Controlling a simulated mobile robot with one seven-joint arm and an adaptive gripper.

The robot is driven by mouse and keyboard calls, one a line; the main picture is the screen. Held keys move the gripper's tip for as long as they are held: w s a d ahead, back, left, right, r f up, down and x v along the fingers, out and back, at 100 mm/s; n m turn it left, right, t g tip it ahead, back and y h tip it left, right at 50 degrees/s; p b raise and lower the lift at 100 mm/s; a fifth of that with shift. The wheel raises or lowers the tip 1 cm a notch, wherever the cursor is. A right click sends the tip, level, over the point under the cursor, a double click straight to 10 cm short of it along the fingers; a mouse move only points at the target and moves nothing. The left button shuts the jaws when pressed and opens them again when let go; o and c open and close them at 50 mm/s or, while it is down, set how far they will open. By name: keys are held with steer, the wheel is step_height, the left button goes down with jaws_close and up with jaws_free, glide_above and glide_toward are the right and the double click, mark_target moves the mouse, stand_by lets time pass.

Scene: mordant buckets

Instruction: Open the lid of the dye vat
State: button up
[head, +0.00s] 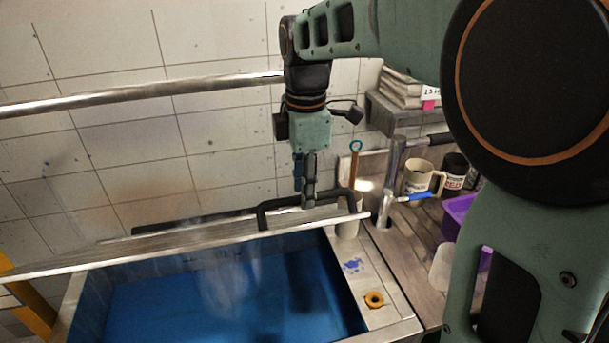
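The dye vat (393,318) stands at the lower left and holds blue dye, with its inside in plain view. Its pale, slatted lid (165,250) is raised and tilted, seen nearly edge-on across the back of the opening. A black bar handle (275,207) stands on the lid near its right end. My gripper (307,194) points down onto the handle, with its dark fingers close together at the bar. It appears shut on the bar; the exact contact is partly hidden by the fingers.
A metal rail (140,97) runs along the tiled wall. To the right are a grey shelf (395,112), mugs (417,178), a purple bin (458,212) and a blue-handled tap (386,205).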

steer(key=shift+r, duration=0.1)
step_height(320, 180, up, 12)
steer(key=shift+s, duration=0.35)
steer(key=shift+d, duration=0.1)
